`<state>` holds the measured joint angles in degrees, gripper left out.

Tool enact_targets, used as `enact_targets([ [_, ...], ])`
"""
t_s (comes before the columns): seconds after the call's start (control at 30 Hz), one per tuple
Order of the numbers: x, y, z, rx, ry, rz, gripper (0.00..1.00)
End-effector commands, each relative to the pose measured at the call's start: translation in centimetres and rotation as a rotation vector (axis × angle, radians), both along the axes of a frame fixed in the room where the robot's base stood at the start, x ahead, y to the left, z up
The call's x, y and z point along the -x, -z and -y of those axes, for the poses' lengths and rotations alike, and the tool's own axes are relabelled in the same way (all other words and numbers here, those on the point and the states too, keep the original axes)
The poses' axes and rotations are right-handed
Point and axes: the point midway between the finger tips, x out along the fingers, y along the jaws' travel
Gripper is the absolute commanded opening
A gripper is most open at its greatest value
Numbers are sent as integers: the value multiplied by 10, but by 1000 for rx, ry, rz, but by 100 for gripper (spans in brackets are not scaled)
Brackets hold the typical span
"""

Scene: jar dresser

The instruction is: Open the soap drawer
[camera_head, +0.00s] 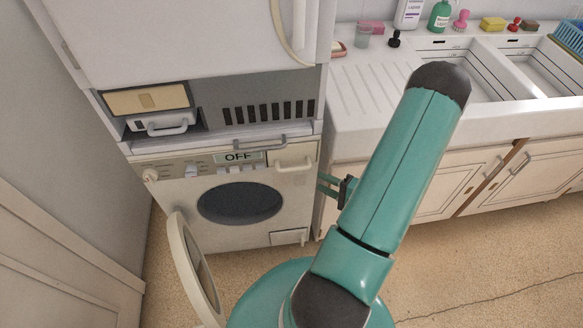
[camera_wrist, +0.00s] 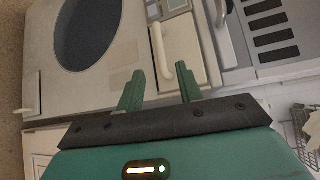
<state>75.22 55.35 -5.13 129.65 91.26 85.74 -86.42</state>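The soap drawer (camera_head: 293,158) is the cream panel at the upper right of the washing machine front (camera_head: 170,208). It looks closed, flush with the machine. A pale bar handle (camera_head: 295,166) runs across it. In the wrist view the drawer (camera_wrist: 186,40) and its handle (camera_wrist: 158,50) appear turned on their side, above my fingertips. My gripper (camera_head: 320,183) is just right of and below the drawer in the head view. In the wrist view my gripper (camera_wrist: 158,84) has its two green fingers apart with nothing between them. The handle lies beyond the fingertips, apparently untouched.
The machine's round door (camera_head: 196,268) stands open to the left. A grey bar handle (camera_head: 258,142) sticks out just above the control panel with its OFF display (camera_head: 239,157). The sink counter (camera_head: 365,105) and its cabinets (camera_head: 435,190) stand to the right. Floor (camera_head: 450,270) is open in front.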

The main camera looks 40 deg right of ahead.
Motion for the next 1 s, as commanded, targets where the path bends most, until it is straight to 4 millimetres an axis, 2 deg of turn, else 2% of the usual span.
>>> enact_targets([
  [0.4,-81,12,-17,-1,-8,1,36],
  [0.6,-110,17,-21,-1,-7,0,36],
  [0.77,-119,17,-23,-1,-6,0,36],
  [1.0,-120,18,-23,-1,-6,0,36],
])
